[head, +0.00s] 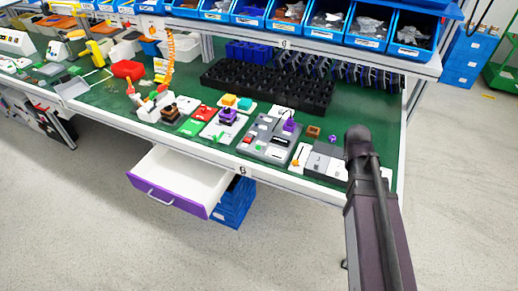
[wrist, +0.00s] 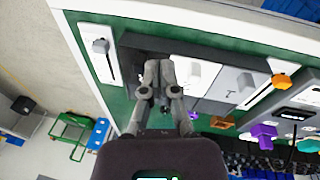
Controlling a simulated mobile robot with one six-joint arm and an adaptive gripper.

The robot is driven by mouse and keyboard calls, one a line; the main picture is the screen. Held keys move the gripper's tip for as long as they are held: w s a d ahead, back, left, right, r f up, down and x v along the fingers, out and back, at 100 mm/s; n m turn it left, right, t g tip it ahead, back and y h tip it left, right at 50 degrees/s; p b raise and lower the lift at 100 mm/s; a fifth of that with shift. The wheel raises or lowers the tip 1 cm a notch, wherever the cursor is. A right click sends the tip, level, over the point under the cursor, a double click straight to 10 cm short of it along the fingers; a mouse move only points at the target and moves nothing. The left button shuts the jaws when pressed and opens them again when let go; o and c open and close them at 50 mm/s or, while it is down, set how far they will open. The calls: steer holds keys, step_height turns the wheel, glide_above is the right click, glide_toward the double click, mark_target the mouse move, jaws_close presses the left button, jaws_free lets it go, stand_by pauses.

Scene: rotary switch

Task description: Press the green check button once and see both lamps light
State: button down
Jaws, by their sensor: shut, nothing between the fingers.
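My gripper (wrist: 158,68) is shut and empty in the wrist view. Its fingertips are over a dark grey panel, beside a white plate (wrist: 193,76); I cannot tell whether they touch the panel. In the head view my arm covers the gripper at the bench's right front. I cannot make out the green check button or the two lamps for certain; the gripper may hide part of the panel. A grey control box (head: 265,146) with light plates and a purple knob (wrist: 264,131) stands left of my arm in the head view.
An orange knob (wrist: 283,80) and a slider with a grey block (wrist: 100,46) flank the gripper. An open drawer (head: 178,180) juts from the bench front. A black crate (head: 265,88) stands behind the devices, and blue bins (head: 330,22) line the shelf above.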

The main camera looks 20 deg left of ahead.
steer(key=w+a, duration=0.2)
steer(key=a, duration=0.1)
steer(key=w+a+t+h, duration=0.1)
steer(key=w+a, duration=0.1)
steer(key=a, duration=0.1)
steer(key=w+a+n+t, duration=0.1)
steer(key=w+a, duration=0.1)
steer(key=a, duration=0.2)
steer(key=shift+w+a+r+h+b, duration=0.1)
steer(key=shift+h+b, duration=0.2)
steer(key=shift+b, duration=0.05)
steer(key=w+a+t, duration=0.2)
steer(key=w+a, duration=0.1)
steer(key=a, duration=0.6)
step_height(320, 180, up, 3)
steer(key=n+t+b, duration=0.1)
steer(key=n+t, duration=0.2)
glide_above(258, 148)
steer(key=shift+a, duration=0.15)
step_height(258, 148, down, 9)
steer(key=b, duration=0.9)
steer(key=shift+f+b, duration=0.35)
steer(key=shift+b, duration=0.15)
